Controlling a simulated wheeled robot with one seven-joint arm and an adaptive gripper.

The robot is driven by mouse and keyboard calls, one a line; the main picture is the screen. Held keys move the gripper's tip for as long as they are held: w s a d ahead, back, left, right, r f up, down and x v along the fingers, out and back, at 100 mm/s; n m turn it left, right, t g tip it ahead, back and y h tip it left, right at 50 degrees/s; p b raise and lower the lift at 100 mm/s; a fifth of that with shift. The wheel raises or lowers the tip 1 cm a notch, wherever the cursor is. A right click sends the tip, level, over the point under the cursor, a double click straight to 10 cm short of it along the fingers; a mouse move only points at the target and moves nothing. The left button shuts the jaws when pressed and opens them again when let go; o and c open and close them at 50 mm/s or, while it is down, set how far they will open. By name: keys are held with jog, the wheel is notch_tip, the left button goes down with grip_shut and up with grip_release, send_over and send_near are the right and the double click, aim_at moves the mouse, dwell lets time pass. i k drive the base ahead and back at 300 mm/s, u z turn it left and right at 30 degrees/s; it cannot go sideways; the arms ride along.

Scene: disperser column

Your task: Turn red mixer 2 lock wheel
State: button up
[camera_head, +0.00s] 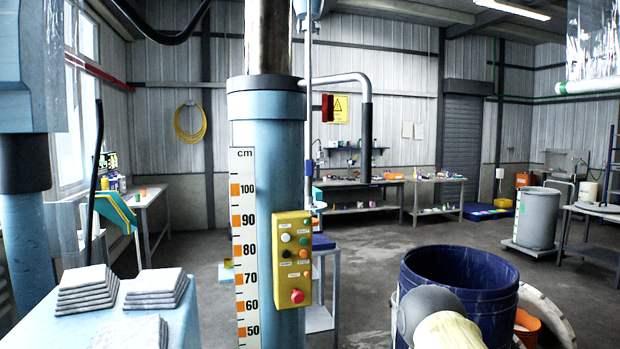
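A blue disperser column (268,130) stands upright in the middle, with a cm scale (243,240) on its front. A yellow control box (292,258) hangs on it, with several buttons and a red knob (297,296) at its lower end. A small red part (327,108) shows beside the bent grey pipe at the column's upper right. I cannot tell whether it is the lock wheel; no clear red wheel shows. A grey and cream rounded part at the bottom right seems to be my arm. My gripper is not in view.
A dark blue drum (460,275) stands at the lower right. Stacks of grey slabs (88,290) lie on a light blue surface (190,320) at the lower left. A workbench (358,183) and a grey drum (537,217) stand farther back. Open floor lies between.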

aim_at(323, 109)
jog(key=z, duration=1.15)
jog(key=i, duration=1.9)
jog(key=z, duration=0.55)
jog(key=k, duration=1.1)
jog(key=u, duration=0.15)
